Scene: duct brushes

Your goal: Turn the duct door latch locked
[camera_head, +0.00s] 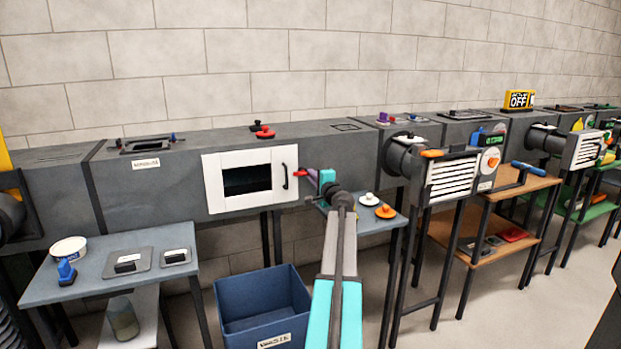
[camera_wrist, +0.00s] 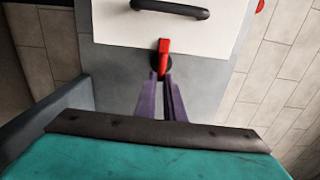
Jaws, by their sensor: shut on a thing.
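The duct door (camera_head: 250,179) is a white panel with a dark window and a black handle on its right side; it looks closed. The red latch (camera_head: 300,172) sits just right of the door. In the wrist view the latch (camera_wrist: 163,47) is a red lever on a black round pivot, and it reaches over the edge of the white door (camera_wrist: 225,28). My gripper (camera_head: 312,175) is at the latch. Its purple fingertips (camera_wrist: 161,78) are shut on the latch's near end. The fingers partly hide the pivot.
A blue bin (camera_head: 262,301) stands on the floor below the door. A table (camera_head: 88,286) at left holds a tub, a blue brush and grey plates. A small table under my arm holds a white and an orange knob (camera_head: 385,211). The black handle (camera_wrist: 170,9) is close beyond the latch.

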